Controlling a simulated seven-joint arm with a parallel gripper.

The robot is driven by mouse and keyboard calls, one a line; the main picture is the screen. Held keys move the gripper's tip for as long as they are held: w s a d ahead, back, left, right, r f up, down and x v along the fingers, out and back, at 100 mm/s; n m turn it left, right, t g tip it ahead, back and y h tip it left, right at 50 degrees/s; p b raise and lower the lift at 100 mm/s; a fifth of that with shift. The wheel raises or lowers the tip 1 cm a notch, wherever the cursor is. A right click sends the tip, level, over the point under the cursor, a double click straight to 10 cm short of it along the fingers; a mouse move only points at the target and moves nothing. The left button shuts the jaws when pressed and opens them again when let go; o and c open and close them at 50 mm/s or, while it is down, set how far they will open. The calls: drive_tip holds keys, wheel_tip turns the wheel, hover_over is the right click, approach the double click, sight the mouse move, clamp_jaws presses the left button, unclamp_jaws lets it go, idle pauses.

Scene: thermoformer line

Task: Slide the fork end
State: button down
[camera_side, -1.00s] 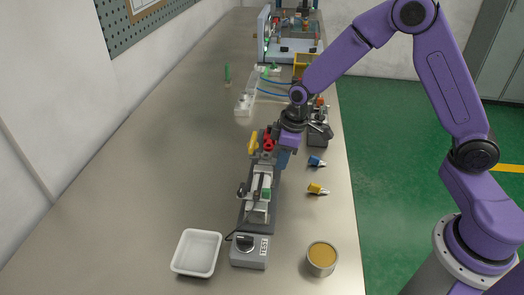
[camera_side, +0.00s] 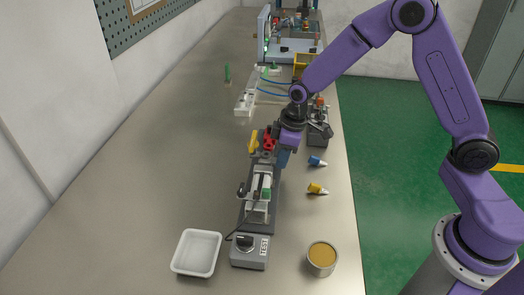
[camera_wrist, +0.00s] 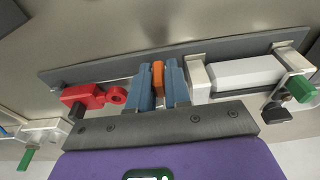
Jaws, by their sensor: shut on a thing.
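My gripper (camera_wrist: 158,88) has two blue fingers shut on a small orange piece (camera_wrist: 158,78), which I take to be the fork end. The red ring is just left of the fingers. In the side view my gripper (camera_side: 283,158) is low at the far end of the grey test rig (camera_side: 256,222), beside the red part (camera_side: 268,142). The fingertips and the orange piece are hard to see there.
A white tray (camera_side: 181,268) and a tan-topped can (camera_side: 321,259) flank the rig's near end. Blue-tipped (camera_side: 317,162) and yellow (camera_side: 317,189) small bottles lie to the right. A white manifold with blue hoses (camera_side: 245,101) stands behind. The bench's left side is mostly clear.

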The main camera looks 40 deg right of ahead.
drive_tip(key=shift+w+d, duration=1.9)
drive_tip(key=shift+w, duration=0.1)
drive_tip(key=c, duration=1)
unclamp_jaws()
wheel_tip(320, 180, up, 17)
drive_tip(key=s+d, duration=0.2)
drive_tip(key=s+a+f+n, duration=0.1)
drive_tip(key=s+a, duration=0.2)
drive_tip(key=s, duration=0.6)
drive_tip(key=s+a+n, duration=0.1)
drive_tip(key=s+a, duration=0.1)
drive_tip(key=s, duration=0.7)
drive_tip(key=s+d+f, duration=0.2)
drive_tip(key=s, duration=0.5)
drive_tip(key=s+d+f+n+g+h, duration=0.1)
drive_tip(key=s+d, duration=0.1)
drive_tip(key=s, duration=0.5)
drive_tip(key=shift+f+n, duration=0.3)
drive_tip(key=shift+f, duration=0.1)
